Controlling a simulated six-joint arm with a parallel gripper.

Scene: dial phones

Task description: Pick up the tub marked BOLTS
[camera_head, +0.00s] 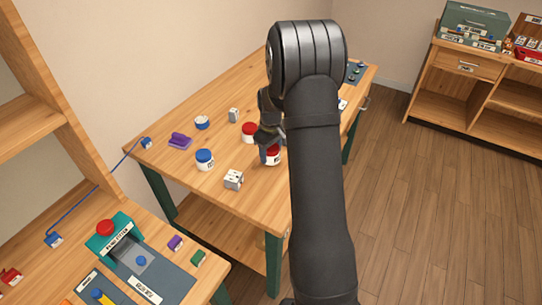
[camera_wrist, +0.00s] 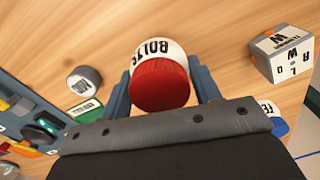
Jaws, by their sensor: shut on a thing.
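The tub marked BOLTS (camera_wrist: 160,78) has a white body with black lettering and a red lid. In the wrist view it sits between the two fingers of my gripper (camera_wrist: 162,92), which are shut on its sides. In the head view my gripper (camera_head: 268,140) is over the wooden table, at a red-lidded tub (camera_head: 272,157) partly hidden by the fingers and arm. I cannot tell whether the tub touches the table or is just above it.
Another red-lidded tub (camera_head: 249,132) stands just behind. A blue-lidded tub (camera_head: 204,159), a white lettered block (camera_head: 234,179) and a purple item (camera_head: 180,141) are nearby. The wrist view shows a lettered block (camera_wrist: 281,54) at right. Bare table lies at front left.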

